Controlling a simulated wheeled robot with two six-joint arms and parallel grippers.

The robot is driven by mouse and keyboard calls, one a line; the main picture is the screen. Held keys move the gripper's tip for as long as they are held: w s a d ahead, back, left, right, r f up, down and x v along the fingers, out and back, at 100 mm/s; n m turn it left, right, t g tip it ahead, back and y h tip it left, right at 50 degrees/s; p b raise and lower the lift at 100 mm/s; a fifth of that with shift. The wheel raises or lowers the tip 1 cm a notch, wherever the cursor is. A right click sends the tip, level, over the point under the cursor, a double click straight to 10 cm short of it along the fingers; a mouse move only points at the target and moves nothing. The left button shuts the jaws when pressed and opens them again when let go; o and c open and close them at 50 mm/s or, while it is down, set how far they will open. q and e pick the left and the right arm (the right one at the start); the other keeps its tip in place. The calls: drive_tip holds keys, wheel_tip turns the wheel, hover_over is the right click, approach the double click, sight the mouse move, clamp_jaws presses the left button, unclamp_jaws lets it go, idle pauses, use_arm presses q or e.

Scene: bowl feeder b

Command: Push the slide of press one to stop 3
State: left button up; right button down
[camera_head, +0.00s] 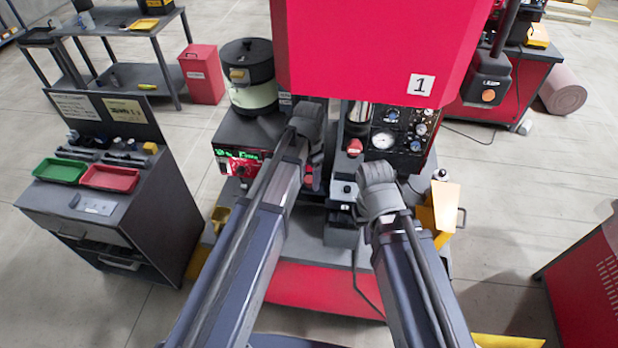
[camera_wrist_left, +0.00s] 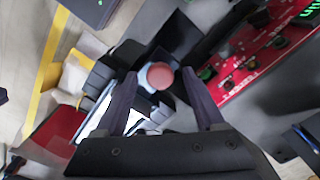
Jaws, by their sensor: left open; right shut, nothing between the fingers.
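Press one (camera_head: 375,50) is the big red machine with a white "1" plate (camera_head: 421,84) on its front. My left gripper (camera_wrist_left: 160,80) is open in the left wrist view, with its two dark fingers apart. A round pinkish-red knob (camera_wrist_left: 160,73) on a pale base shows between the fingertips; I cannot tell whether they touch it. In the head view a red part (camera_head: 309,177) shows beside the end of my left arm. My right arm ends at its grey wrist (camera_head: 378,190), in front of the press's gauges, its fingers largely hidden. The slide's stop marks cannot be read.
A gauge panel (camera_head: 395,135) and a red control panel (camera_head: 238,160) with green lights flank the work area. A bowl feeder (camera_head: 250,75) stands left of the press. A cart with a green tray (camera_head: 61,170) and a red tray (camera_head: 108,178) is further left. A yellow bin (camera_head: 440,210) sits right.

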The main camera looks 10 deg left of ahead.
use_arm(q)
drive_tip(key=shift+c, duration=0.2)
clamp_jaws()
idle(0.8)
